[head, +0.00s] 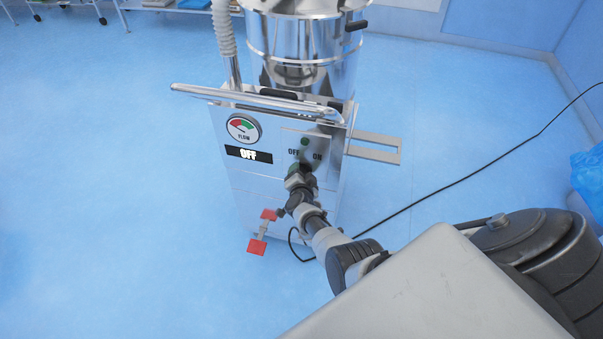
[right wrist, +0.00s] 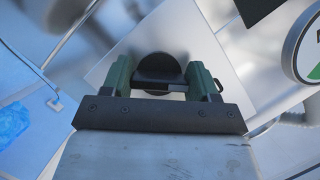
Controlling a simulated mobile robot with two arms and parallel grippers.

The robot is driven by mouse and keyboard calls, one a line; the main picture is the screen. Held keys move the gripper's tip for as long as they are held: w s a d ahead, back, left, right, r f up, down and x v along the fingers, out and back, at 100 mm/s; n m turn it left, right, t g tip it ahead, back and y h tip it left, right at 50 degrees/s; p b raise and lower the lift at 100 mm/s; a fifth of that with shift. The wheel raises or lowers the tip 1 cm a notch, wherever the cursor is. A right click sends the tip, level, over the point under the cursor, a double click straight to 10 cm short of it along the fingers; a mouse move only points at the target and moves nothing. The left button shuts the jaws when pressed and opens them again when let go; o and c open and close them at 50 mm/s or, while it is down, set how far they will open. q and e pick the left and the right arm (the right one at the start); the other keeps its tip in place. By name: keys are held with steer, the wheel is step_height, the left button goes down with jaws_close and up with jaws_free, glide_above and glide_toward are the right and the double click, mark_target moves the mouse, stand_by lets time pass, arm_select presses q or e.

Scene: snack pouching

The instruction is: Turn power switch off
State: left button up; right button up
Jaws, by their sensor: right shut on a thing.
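The power switch is a black round knob (right wrist: 158,66) on the machine's metal panel, seen in the right wrist view. My right gripper (right wrist: 165,88) has its green fingers on both sides of the knob and is shut on it. In the head view my right gripper (head: 296,170) reaches the panel (head: 290,137) below the OFF and ON labels and hides the knob. The display (head: 249,154) on the machine reads OFF. My left gripper is not in view.
The steel machine (head: 225,180) has a flow gauge (head: 243,128), a front handle bar (head: 255,100) and a shiny cylinder (head: 300,50). Red pedals (head: 257,247) stick out low at the front. A black cable (head: 440,190) crosses the floor to the right. The floor at left is clear.

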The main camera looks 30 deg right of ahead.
stand_by(0.3)
steer(key=o, duration=0.9)
steer(key=p+v, duration=0.5)
steer(key=v, duration=0.6)
steer(key=shift+w, duration=0.1)
steer(key=shift+f, duration=0.1)
